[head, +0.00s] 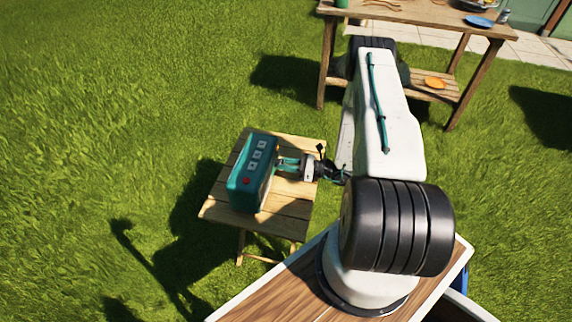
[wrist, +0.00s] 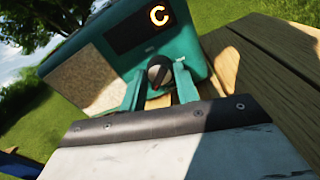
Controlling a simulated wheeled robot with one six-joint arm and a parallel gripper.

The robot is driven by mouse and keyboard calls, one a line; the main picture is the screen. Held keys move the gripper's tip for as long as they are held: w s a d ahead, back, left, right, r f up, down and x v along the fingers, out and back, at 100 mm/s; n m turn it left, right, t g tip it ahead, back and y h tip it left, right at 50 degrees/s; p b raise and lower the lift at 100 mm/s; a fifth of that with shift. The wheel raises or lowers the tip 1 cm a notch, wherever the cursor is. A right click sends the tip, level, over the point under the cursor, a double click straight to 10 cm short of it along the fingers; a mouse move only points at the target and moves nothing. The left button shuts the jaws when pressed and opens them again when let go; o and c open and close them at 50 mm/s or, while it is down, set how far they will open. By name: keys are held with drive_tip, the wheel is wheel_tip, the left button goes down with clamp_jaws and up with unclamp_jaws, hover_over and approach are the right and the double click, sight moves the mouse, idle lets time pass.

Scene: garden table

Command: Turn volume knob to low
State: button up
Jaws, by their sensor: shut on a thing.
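A teal radio (head: 250,180) stands on a small slatted wooden table (head: 222,203) in the head view. Its top carries several pale buttons and a red one. The wrist view shows the radio's front (wrist: 122,50) with a beige speaker panel (wrist: 85,82) and a dark display with a glowing orange curved mark (wrist: 159,16). Below the display is a round grey and black volume knob (wrist: 158,72). My gripper (wrist: 159,78) is at the radio's front, its teal fingers on both sides of the knob and shut on it. In the head view my gripper (head: 280,167) reaches the radio from the right.
A larger wooden table (head: 425,18) with a lower shelf stands at the back right, with a blue plate (head: 480,21) on top and an orange item (head: 434,82) on the shelf. Open grass surrounds the small table.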

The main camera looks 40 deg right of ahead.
drive_tip(key=n, duration=0.6)
drive_tip(key=shift+r+n, duration=0.1)
drive_tip(key=shift+n, duration=0.2)
drive_tip(key=n+h, duration=0.1)
drive_tip(key=n, duration=0.5)
drive_tip(key=shift+a, duration=0.1)
drive_tip(key=n, duration=0.3)
drive_tip(key=shift+s, duration=0.1)
drive_tip(key=n, duration=0.3)
drive_tip(key=shift+n+h, duration=0.3)
drive_tip(key=shift+n, duration=0.1)
drive_tip(key=n, duration=0.5)
drive_tip(key=shift+a+n+t, duration=0.1)
drive_tip(key=shift+n+t, duration=0.3)
